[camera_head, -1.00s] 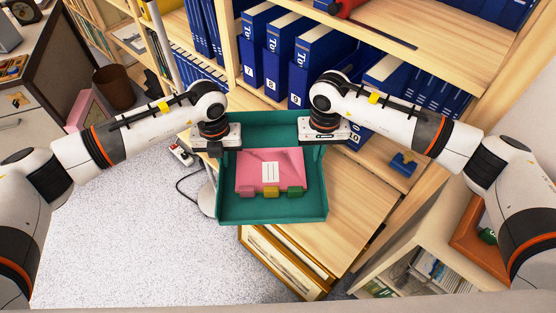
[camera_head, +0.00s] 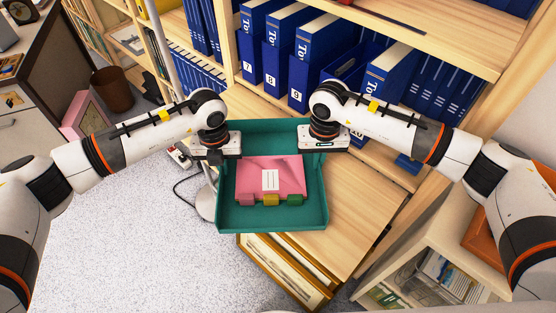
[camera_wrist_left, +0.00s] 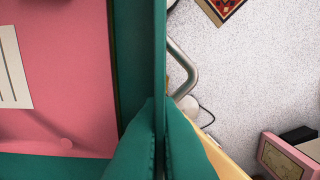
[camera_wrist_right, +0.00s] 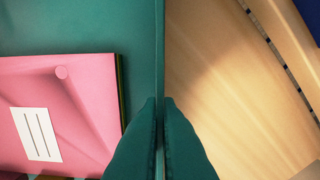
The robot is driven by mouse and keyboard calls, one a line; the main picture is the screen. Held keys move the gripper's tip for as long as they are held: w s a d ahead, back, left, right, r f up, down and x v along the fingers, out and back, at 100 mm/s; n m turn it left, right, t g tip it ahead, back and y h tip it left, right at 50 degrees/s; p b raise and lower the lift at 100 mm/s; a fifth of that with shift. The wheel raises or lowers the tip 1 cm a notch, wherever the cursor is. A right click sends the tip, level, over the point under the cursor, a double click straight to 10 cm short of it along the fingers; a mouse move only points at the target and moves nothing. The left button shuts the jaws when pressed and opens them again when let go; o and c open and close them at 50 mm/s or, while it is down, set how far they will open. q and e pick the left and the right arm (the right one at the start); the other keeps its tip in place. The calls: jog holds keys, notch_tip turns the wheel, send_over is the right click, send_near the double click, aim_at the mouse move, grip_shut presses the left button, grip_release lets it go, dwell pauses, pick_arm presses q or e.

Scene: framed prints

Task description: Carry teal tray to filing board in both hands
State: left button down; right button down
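The teal tray (camera_head: 317,205) is held level in front of me, over the light wood board and the floor. A pink folder (camera_head: 285,177) with a white label lies in it, with a pink, a yellow and a green block along its near edge. My left gripper (camera_head: 219,152) is at the tray's left wall and my right gripper (camera_head: 322,145) at its right wall. In the left wrist view, the teal fingers (camera_wrist_left: 160,125) are closed on the thin wall. In the right wrist view, the fingers (camera_wrist_right: 160,125) also pinch the wall. The tray hides part of the board.
Shelves with blue binders (camera_head: 285,50) stand behind the tray. A light wood surface (camera_head: 350,225) lies below and right of it. Framed prints (camera_head: 285,270) lean under that surface. A lamp base (camera_head: 205,203) is at the left. Carpet (camera_head: 130,240) is clear at lower left.

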pick_arm(q)
jog(key=c, duration=1.9)
grip_release()
jog(key=shift+a, duration=0.1)
pick_arm(e)
jog(key=c, duration=1.9)
grip_release()
pick_arm(q)
jog(key=shift+o, duration=1.3)
pick_arm(e)
jog(key=shift+o, duration=1.3)
pick_arm(q)
notch_tip(320, 180, up, 11)
jog(key=shift+r, duration=0.4)
pick_arm(e)
jog(key=shift+r, duration=0.1)
notch_tip(320, 180, up, 12)
